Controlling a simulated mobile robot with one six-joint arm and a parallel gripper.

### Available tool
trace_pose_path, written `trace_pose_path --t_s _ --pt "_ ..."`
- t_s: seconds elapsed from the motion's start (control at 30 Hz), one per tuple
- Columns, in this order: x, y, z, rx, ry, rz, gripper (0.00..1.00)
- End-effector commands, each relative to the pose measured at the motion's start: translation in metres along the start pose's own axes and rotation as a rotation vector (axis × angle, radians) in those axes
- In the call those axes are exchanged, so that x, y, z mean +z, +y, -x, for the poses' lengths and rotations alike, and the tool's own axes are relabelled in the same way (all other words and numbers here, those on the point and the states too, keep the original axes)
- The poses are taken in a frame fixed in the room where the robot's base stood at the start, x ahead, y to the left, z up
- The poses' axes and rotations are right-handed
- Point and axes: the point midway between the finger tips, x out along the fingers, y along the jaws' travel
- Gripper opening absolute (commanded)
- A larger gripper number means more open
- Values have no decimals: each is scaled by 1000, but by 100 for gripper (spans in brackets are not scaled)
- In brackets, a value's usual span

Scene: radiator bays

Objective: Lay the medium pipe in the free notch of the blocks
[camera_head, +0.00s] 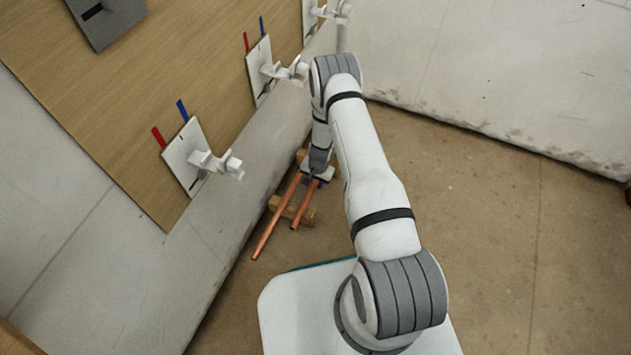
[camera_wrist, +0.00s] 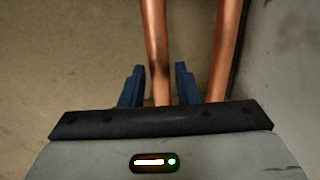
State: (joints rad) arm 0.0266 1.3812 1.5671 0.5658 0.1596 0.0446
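Two copper pipes lie side by side on wooden blocks (camera_head: 306,216) on the floor. The longer pipe (camera_head: 270,233) is nearer the wall; the shorter pipe (camera_head: 306,203) is farther from it. Which is the medium one I cannot tell for sure. My gripper (camera_head: 316,179) is low over their far ends. In the wrist view, its blue fingers (camera_wrist: 158,82) stand either side of the left pipe (camera_wrist: 155,30), with a small gap showing on each side, so it looks open. The other pipe (camera_wrist: 226,40) is outside the fingers. The free notch cannot be made out.
The grey wall (camera_head: 243,165) runs close beside the pipes. A wooden board (camera_head: 110,120) above carries white plates with projecting valve fittings (camera_head: 217,163), with red and blue strips. The brown floor (camera_head: 480,220) right of my arm is clear.

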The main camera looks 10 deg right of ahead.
Motion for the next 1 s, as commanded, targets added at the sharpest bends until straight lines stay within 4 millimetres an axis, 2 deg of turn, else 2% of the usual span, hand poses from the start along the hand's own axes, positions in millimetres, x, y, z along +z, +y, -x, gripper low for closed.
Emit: trace_pose_path --t_s 0.2,0.47,0.8,1.0 --pt "0 0 0 0 0 0 45" --pt "0 0 5 0 0 1 45" --pt "0 -1 60 -1 1 0 45" --pt "1 0 77 0 0 1 45"
